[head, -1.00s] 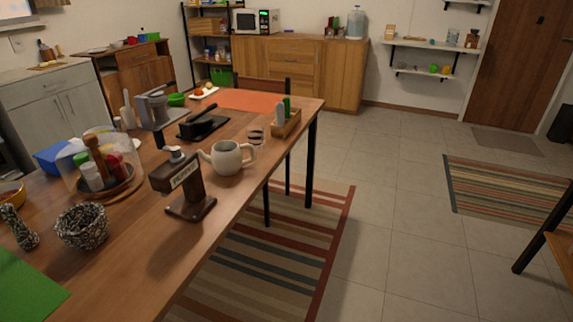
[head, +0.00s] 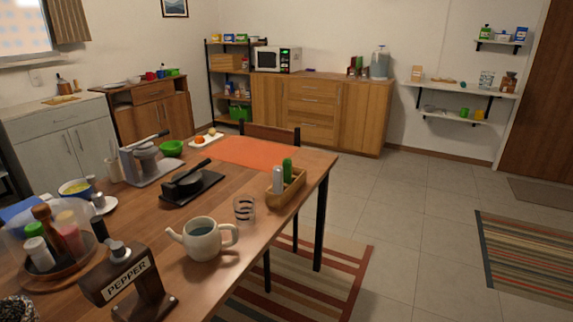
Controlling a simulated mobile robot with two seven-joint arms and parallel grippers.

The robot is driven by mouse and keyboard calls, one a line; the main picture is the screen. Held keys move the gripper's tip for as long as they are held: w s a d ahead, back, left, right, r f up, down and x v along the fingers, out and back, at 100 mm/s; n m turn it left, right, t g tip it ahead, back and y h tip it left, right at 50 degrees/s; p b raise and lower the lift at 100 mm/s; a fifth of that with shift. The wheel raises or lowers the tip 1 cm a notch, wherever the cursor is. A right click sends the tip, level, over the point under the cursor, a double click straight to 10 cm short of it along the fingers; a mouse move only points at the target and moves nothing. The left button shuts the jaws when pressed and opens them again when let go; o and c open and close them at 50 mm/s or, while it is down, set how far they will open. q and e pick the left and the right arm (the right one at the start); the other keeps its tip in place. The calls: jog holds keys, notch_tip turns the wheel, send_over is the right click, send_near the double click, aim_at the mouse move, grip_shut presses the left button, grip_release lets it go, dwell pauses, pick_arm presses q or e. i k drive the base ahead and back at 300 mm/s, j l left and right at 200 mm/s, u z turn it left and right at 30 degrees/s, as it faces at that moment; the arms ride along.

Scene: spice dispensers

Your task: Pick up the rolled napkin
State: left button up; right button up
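I cannot make out a rolled napkin in the head view. The wooden table (head: 177,226) bears a dark pepper stand (head: 133,285) marked PEPPER, a pale teapot (head: 203,240), a striped glass (head: 244,210) and a wooden caddy (head: 286,189) with a green and a pale bottle. A round carousel with a clear cover holds several spice containers (head: 38,253) at the left. Neither of my grippers is in view.
An orange mat (head: 258,152) lies at the table's far end, beside a white tray (head: 206,140) with food. A black press (head: 189,185) and a grey grinder (head: 148,163) stand mid-table. Tiled floor (head: 395,255) is open to the right; a chair (head: 271,136) stands behind the table.

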aim_at(288, 162)
jog(key=i+l+u, duration=0.35)
jog(key=i+l, duration=0.75)
jog(key=i, duration=0.1)
